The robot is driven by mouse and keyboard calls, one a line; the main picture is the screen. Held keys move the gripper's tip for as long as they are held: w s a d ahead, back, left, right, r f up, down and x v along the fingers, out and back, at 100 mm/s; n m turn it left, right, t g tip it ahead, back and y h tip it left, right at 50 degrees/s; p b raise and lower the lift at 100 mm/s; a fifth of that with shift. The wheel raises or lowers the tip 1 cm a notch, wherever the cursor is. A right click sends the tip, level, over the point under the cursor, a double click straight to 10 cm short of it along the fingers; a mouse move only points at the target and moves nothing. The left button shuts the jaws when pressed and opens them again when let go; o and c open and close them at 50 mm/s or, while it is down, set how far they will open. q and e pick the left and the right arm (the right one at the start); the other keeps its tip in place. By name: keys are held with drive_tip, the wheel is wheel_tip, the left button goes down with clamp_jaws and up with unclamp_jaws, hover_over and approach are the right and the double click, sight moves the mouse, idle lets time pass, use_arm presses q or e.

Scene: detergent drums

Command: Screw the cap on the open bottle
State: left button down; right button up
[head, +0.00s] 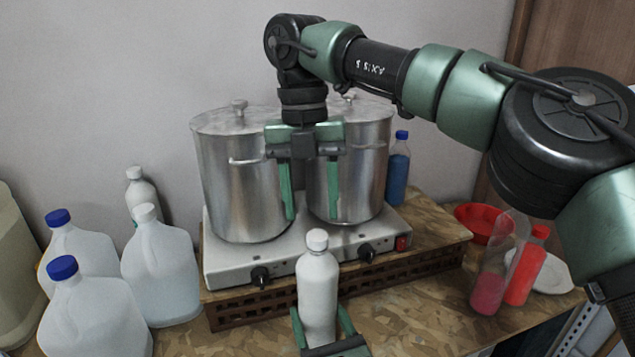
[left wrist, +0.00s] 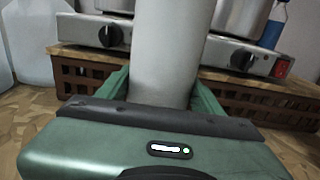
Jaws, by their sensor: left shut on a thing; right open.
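A slim white bottle (head: 317,290) stands upright at the front middle of the table, with a white cap (head: 317,239) on its top. I cannot tell whether the cap is loose or tight. My left gripper (head: 322,316) is shut on the bottle's lower body, one finger on each side. In the left wrist view the bottle's body (left wrist: 168,50) rises between the fingers (left wrist: 162,92), and its top is out of frame. My right gripper (head: 311,208) is open and empty, pointing down above and behind the cap, in front of the pots.
Two steel pots (head: 240,185) stand on a hot plate (head: 225,262) behind the bottle. White jugs (head: 160,270) crowd the left. A blue bottle (head: 398,170), red bowl (head: 478,222), clear bottle with pink liquid (head: 488,290) and red bottle (head: 525,272) stand right.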

sight(318, 235)
drive_tip(key=n, duration=0.2)
drive_tip(key=r+n, duration=0.1)
drive_tip(key=n, duration=0.2)
drive_tip(key=shift+s+d, duration=0.1)
drive_tip(key=shift+d, duration=0.05)
drive_tip(key=n, duration=0.5)
drive_tip(key=shift+s+d+r+t, duration=0.1)
drive_tip(key=shift+r+t, duration=0.2)
drive_tip(key=shift+r, duration=0.05)
drive_tip(key=n, duration=0.2)
drive_tip(key=r+n, duration=0.1)
drive_tip(key=n, duration=0.2)
drive_tip(key=shift+s+d, duration=0.1)
drive_tip(key=shift+s, duration=0.05)
drive_tip(key=n, duration=0.4)
drive_tip(key=r+n, duration=0.1)
drive_tip(key=n, duration=0.2)
drive_tip(key=shift+s+d+t+y, duration=0.1)
drive_tip(key=shift+s+t+y, duration=0.05)
drive_tip(key=shift+t+y, duration=0.15)
drive_tip(key=shift+f, duration=0.1)
drive_tip(key=shift+f, duration=3.9)
